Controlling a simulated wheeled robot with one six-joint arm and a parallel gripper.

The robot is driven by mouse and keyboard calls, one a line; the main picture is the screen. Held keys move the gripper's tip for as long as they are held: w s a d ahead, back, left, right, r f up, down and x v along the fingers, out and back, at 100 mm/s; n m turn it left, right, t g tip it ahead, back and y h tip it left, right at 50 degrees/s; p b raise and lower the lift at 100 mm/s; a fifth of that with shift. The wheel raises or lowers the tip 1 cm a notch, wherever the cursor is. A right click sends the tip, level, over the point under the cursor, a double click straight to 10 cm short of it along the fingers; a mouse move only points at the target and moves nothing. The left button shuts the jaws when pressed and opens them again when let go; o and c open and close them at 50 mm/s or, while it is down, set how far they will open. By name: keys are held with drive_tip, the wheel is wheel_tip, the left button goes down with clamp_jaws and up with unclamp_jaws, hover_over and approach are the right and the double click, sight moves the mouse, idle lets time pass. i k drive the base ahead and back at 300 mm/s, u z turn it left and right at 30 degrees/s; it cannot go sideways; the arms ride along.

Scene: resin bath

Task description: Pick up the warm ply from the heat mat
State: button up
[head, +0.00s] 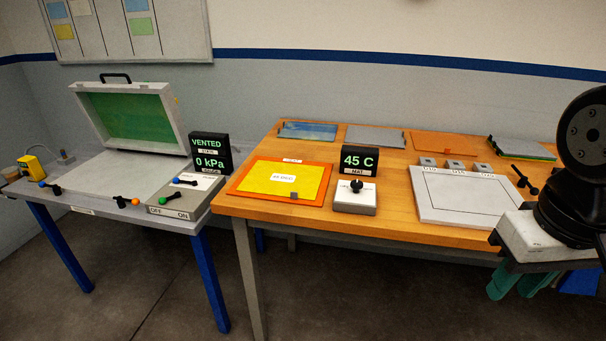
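The heat mat (268,198) is an orange sheet on the left end of the wooden table. A yellow ply (265,185) with a small white label lies flat on it, leaving an orange border. A small grey tab sits at the ply's front right edge. A display (359,161) just right of the mat reads 45 C. My gripper is not in view; only dark links of my arm show at the right edge, well away from the mat.
A white control box with a black knob (355,197) stands right of the mat. A white outlined board (468,197) lies further right. Flat sheets (374,137) line the table's back. On the left table, an open green-lined lid (130,118) stands behind a grey plate; its display (210,153) reads VENTED, 0 kPa.

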sight(294, 181)
drive_tip(key=i, duration=1)
drive_tip(key=u, duration=0.8)
